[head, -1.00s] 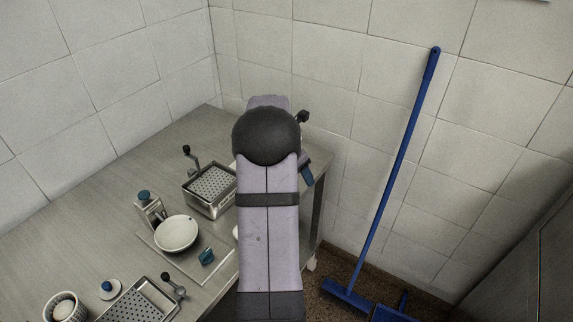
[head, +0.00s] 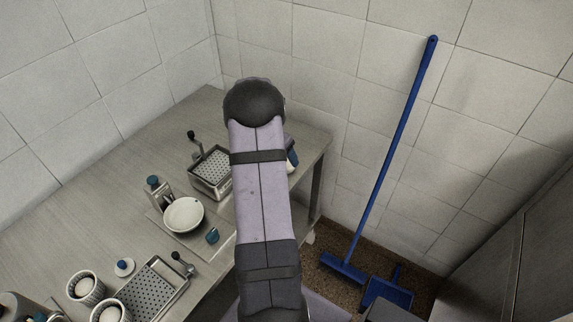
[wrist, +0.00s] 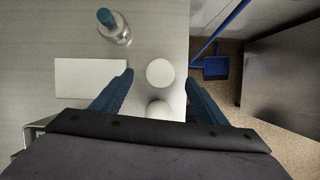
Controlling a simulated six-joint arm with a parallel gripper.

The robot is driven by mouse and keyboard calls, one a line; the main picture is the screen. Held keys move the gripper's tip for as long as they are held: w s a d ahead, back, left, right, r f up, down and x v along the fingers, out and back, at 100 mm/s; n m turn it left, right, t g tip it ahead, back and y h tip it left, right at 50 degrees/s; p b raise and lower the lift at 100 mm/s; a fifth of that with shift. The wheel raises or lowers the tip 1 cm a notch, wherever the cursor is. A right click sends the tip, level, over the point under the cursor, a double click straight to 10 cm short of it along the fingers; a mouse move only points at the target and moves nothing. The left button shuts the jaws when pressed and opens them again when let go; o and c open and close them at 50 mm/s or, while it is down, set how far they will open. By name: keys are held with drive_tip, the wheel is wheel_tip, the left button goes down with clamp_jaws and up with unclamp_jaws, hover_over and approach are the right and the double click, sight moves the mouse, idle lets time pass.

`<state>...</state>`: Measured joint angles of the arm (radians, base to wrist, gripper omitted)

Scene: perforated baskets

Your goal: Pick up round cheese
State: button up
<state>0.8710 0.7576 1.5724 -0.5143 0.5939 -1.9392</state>
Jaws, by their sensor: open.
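Two round white pieces, a farther one (wrist: 160,72) and a nearer one (wrist: 158,108), show in the wrist view, on the grey table near its right edge. They look like round cheeses, but I cannot tell for certain. My gripper (wrist: 158,79) is open, its two blue fingers apart on either side of them. The farther piece lies between the fingertips, with no visible contact; the nearer one is partly cut off by the gripper body. In the head view my arm hides most of the gripper; a bit of blue finger (head: 291,152) shows at its right.
A blue-capped bottle (wrist: 114,27) and a white rectangular board (wrist: 90,78) lie left of the gripper. The head view shows a white bowl (head: 184,215), perforated trays (head: 152,289) and round baskets (head: 85,289) on the table (head: 90,215). A blue broom (head: 390,165) leans at right.

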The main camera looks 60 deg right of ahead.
drive_tip(key=shift+f, duration=0.3)
drive_tip(key=shift+p+x, duration=1.1)
drive_tip(key=shift+x, duration=1.2)
drive_tip(key=shift+a, duration=0.1)
drive_tip(key=c, duration=1.2)
